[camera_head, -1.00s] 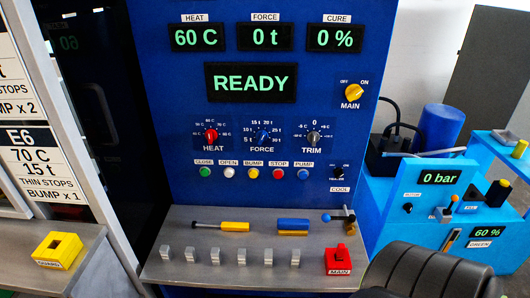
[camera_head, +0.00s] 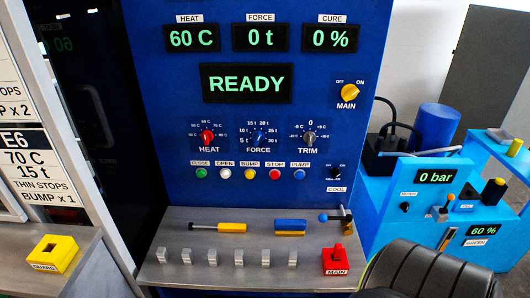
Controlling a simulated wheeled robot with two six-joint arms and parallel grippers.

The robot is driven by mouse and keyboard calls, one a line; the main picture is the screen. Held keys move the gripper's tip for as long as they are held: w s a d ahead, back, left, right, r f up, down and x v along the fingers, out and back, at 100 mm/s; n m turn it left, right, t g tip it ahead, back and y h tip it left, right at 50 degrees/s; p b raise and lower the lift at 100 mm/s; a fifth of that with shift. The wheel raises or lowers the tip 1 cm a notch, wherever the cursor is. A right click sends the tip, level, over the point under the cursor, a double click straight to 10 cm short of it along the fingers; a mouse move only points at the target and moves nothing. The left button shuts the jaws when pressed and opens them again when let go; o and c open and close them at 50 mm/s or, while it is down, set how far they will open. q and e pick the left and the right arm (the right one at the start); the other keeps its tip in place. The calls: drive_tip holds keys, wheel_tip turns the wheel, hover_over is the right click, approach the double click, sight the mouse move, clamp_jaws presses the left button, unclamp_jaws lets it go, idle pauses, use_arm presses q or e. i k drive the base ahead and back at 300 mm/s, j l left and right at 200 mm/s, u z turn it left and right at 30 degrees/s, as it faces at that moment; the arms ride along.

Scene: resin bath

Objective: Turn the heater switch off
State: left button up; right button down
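No switch reads clearly as the heater switch. On the blue control panel (camera_head: 180,110) a small black knob (camera_head: 333,172) sits above the COOL label, its other markings too small to read. A red HEAT dial (camera_head: 207,138) is at the left. The yellow MAIN rotary switch (camera_head: 349,92) is marked off and on, its pointer slanting up towards ON. On the light blue bath unit at right there is a small black knob (camera_head: 405,207) with an unreadable label, and a small lever (camera_head: 450,203). Neither of my grippers is in view.
The grey shelf (camera_head: 190,275) carries several small grey levers, a yellow tool (camera_head: 218,226), a blue block (camera_head: 290,225) and a red MAIN switch (camera_head: 336,260). A dark ribbed shape (camera_head: 430,272) covers the lower right. A yellow GUARD block (camera_head: 54,253) is at left.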

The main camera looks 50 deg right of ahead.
sight(336, 172)
drive_tip(key=i+l+z, duration=0.1)
drive_tip(key=z, duration=0.4)
drive_tip(key=i+l+z, duration=0.15)
drive_tip(key=z, duration=0.3)
drive_tip(key=i+l+z, duration=0.1)
drive_tip(key=z, duration=0.4)
drive_tip(key=i, duration=0.1)
